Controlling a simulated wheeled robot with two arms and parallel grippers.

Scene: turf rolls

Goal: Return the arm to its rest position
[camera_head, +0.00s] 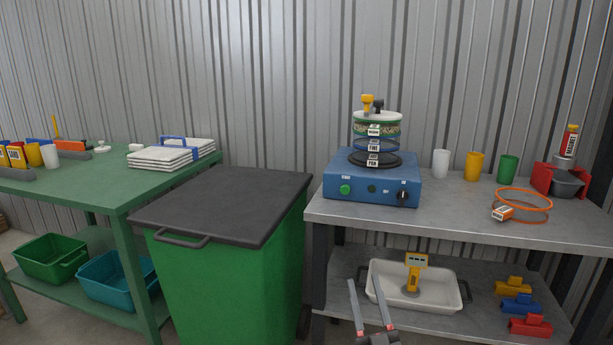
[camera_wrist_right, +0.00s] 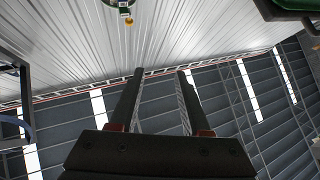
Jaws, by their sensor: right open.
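My right gripper (camera_head: 369,305) shows at the bottom of the head view, its two fingers spread and pointing up. My left gripper is not in view.
A grey bench (camera_head: 455,217) carries a blue sieve shaker (camera_head: 375,185), cups and an orange ring (camera_head: 524,206). A green bin with a black lid (camera_head: 228,200) stands left of it.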

